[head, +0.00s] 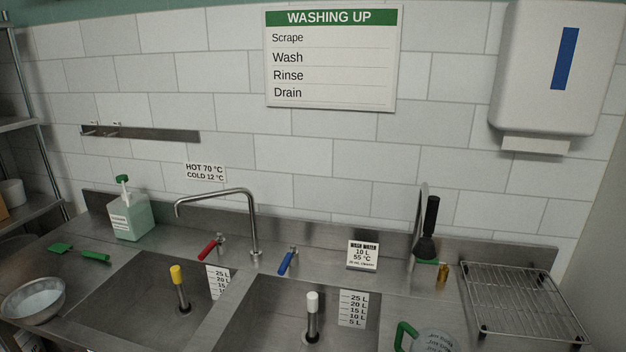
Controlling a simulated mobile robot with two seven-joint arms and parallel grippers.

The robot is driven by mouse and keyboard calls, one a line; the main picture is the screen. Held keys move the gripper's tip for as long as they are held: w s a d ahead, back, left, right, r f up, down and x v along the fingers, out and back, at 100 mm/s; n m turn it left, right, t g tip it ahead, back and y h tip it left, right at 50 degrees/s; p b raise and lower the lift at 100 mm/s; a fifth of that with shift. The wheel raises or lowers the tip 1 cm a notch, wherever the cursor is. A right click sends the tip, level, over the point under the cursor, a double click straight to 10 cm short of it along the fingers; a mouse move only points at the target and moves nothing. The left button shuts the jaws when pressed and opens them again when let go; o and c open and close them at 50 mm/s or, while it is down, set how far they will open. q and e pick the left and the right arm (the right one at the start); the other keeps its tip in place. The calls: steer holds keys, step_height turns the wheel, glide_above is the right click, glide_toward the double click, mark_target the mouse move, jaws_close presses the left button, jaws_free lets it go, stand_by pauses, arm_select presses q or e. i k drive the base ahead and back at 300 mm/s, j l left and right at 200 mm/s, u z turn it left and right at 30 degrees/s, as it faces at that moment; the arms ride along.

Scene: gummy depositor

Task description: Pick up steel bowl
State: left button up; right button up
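The steel bowl (34,301) sits upright on the steel counter at the left front, left of the sink. It is wide, and its inside shows a pale, whitish surface; I cannot tell what that is. Its whole rim shows. Neither of my grippers shows in the head view.
Two sink basins (146,285) fill the middle, with yellow- and white-topped standpipes. A tap (252,225) rises at the back. A wire rack (522,298) is at right; shelving (30,125) at left.

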mark_target(37, 303)
steer(key=u, duration=1.6)
steer(key=z, duration=0.35)
steer(key=i+j+z, duration=0.15)
steer(key=z, duration=0.25)
steer(key=j+z, duration=0.35)
steer(key=i+j+z, duration=0.15)
steer(key=z, duration=0.25)
steer(key=j+z, duration=0.35)
steer(key=j, duration=0.75)
